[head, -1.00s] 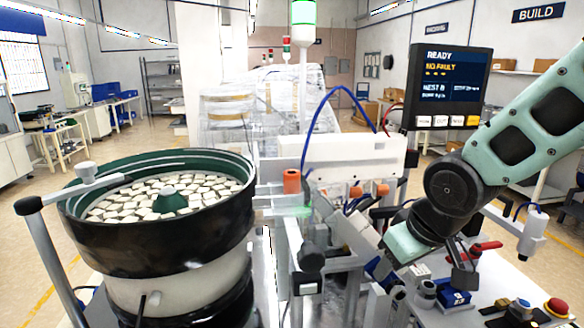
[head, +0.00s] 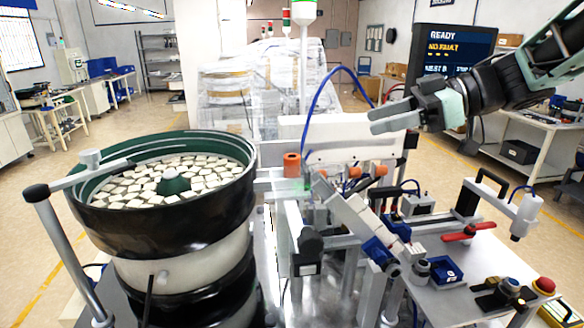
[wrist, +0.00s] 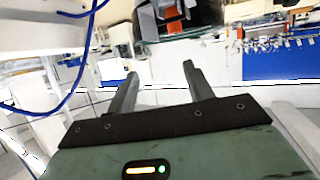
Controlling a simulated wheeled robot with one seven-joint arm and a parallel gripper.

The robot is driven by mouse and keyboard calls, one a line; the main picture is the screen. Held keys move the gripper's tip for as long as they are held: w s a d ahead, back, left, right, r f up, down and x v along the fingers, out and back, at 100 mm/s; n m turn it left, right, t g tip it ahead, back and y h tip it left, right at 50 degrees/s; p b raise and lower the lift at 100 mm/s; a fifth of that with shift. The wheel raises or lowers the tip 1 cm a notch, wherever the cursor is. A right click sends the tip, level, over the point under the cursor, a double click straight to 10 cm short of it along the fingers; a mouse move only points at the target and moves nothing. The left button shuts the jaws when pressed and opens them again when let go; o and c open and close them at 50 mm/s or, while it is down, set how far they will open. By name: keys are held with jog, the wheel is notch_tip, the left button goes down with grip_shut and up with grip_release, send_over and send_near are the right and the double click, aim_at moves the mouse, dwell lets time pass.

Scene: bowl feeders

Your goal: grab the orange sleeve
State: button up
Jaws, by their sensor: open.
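A short orange sleeve (head: 292,166) stands upright on the machine's rail, just right of the bowl feeder, in the head view. Two smaller orange pieces (head: 354,172) (head: 381,170) sit further right on the machine. My gripper (head: 374,121) is raised above and to the right of the sleeve, clear of it, with its fingers pointing left. In the wrist view my gripper (wrist: 159,70) has its two fingers apart with nothing between them. I cannot make out the sleeve in the wrist view.
The bowl feeder (head: 165,220), full of pale pieces, stands at left. A blue cable (head: 318,103) arches behind the sleeve. The screen (head: 450,55) stands behind my arm. A red-handled clamp (head: 468,231) and buttons (head: 543,286) are on the right plate.

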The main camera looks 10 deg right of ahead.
jog(key=s+g, duration=0.1)
jog(key=p, duration=0.4)
send_near(296, 157)
jog(key=shift+n, duration=0.3)
jog(key=x, duration=0.5)
jog(key=shift+w+a+r, duration=0.15)
jog(key=shift+w, duration=0.25)
jog(key=shift+s+f+p+x, duration=0.15)
jog(key=shift+p+x, duration=0.35)
jog(key=shift+x, duration=0.85)
jog(key=shift+s+f+p+x, duration=0.1)
jog(key=shift+p+x, duration=0.35)
jog(key=shift+x, duration=0.95)
jog(key=c, duration=1.1)
